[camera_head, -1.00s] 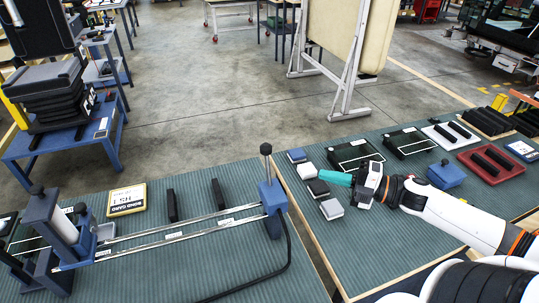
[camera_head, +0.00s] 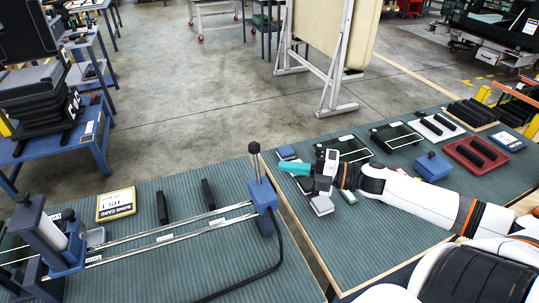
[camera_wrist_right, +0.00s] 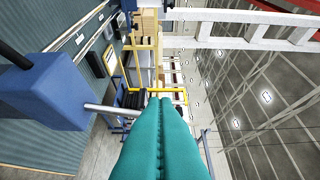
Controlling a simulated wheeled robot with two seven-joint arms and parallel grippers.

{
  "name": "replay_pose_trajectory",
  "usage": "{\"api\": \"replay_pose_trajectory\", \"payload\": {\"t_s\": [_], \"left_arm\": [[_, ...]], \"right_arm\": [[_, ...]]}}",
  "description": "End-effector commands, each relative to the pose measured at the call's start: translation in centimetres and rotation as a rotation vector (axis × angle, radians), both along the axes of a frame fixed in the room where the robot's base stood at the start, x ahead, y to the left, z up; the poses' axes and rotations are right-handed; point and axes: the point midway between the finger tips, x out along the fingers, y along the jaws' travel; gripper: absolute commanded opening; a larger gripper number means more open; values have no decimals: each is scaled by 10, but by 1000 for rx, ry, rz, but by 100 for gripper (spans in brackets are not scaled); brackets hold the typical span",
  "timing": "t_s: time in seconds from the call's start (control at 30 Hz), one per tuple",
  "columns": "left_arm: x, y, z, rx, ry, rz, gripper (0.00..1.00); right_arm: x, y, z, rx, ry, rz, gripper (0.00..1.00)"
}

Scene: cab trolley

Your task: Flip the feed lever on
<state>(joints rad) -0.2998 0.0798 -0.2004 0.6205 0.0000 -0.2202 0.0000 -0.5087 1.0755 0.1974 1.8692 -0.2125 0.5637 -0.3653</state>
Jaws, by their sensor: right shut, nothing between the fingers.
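The feed lever (camera_head: 255,164) is a short metal rod with a black knob. It stands upright on a blue block (camera_head: 264,205) at the right end of two long rails. My right gripper (camera_head: 283,165) has teal fingers, shut and empty, pointing left. It is just right of the lever in the head view, with a small gap in that picture. In the right wrist view the blue block (camera_wrist_right: 45,92) is at the left and the rod (camera_wrist_right: 108,108) runs behind my teal fingertips (camera_wrist_right: 161,102). The knob is hidden there. My left gripper is not in view.
Small grey and white blocks (camera_head: 322,205) lie under my right gripper. A blue block with a knob (camera_head: 432,167) and a red tray (camera_head: 470,165) are farther right. A yellow card (camera_head: 116,205) and two black bars lie behind the rails. A black cable (camera_head: 270,265) curves in front.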

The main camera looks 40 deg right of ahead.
Motion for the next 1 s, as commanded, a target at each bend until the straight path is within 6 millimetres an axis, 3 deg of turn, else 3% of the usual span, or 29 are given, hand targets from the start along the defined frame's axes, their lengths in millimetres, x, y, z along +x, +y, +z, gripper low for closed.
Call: {"api": "replay_pose_trajectory", "payload": {"t_s": [0.23, 0.5, 1.0], "left_arm": [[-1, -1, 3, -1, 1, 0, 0], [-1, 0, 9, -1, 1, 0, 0], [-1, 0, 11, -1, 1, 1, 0]], "right_arm": [[27, 22, 3, -1, -5, 0, 0], [54, 18, 2, -2, -3, -2, 0], [64, 17, 0, -1, 1, 0, 0]]}}
